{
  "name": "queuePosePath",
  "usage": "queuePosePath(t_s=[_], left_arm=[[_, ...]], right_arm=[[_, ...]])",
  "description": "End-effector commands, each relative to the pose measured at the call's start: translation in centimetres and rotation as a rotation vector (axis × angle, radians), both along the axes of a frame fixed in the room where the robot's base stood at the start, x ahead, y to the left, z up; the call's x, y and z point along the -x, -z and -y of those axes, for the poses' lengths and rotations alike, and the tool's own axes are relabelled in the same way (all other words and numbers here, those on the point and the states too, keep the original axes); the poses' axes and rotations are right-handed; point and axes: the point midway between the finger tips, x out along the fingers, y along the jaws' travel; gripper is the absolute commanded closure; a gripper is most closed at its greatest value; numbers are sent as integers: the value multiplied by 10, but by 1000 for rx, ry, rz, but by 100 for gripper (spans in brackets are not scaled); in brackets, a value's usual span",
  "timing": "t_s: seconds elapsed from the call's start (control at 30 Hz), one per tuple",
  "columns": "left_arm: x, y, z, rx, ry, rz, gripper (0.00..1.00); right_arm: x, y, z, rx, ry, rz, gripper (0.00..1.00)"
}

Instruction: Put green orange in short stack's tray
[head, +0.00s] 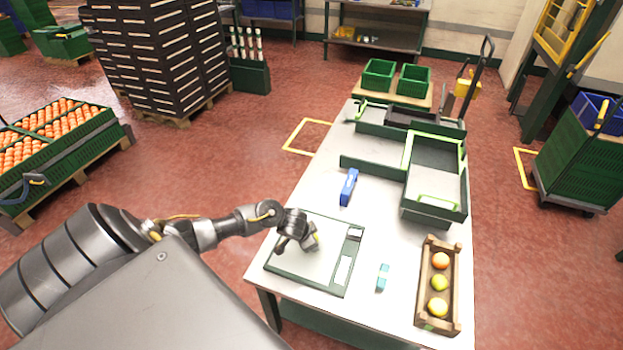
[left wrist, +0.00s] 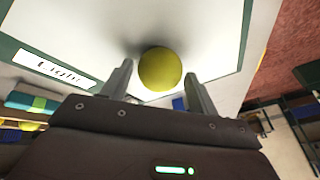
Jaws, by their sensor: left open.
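A yellow-green orange (left wrist: 160,68) rests on a white, dark-edged panel (head: 290,265), between the fingertips of my left gripper (left wrist: 160,82). My left gripper (head: 298,243) is open over this panel in the head view and mostly hides the fruit there. I cannot see it touching the fruit. I cannot tell which tray belongs to the short stack. My right gripper is not in view.
A blue box (head: 349,187) and a small teal box (head: 383,277) stand on the white table (head: 390,240). A label reading "Light" (left wrist: 55,68) shows on the panel's edge. Two green crates (head: 378,75) stand past the far end.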

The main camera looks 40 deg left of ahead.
Motion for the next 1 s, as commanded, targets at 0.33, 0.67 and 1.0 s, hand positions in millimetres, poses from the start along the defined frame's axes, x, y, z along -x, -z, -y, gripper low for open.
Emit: queuePosePath(t_s=[0.33,0.67,1.0], left_arm=[[-4,8,-1,0,0,1,40],[-4,8,-1,-1,0,0,79],[-4,-2,-1,0,0,1,79]], right_arm=[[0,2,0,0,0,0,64],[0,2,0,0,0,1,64],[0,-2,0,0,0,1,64]])
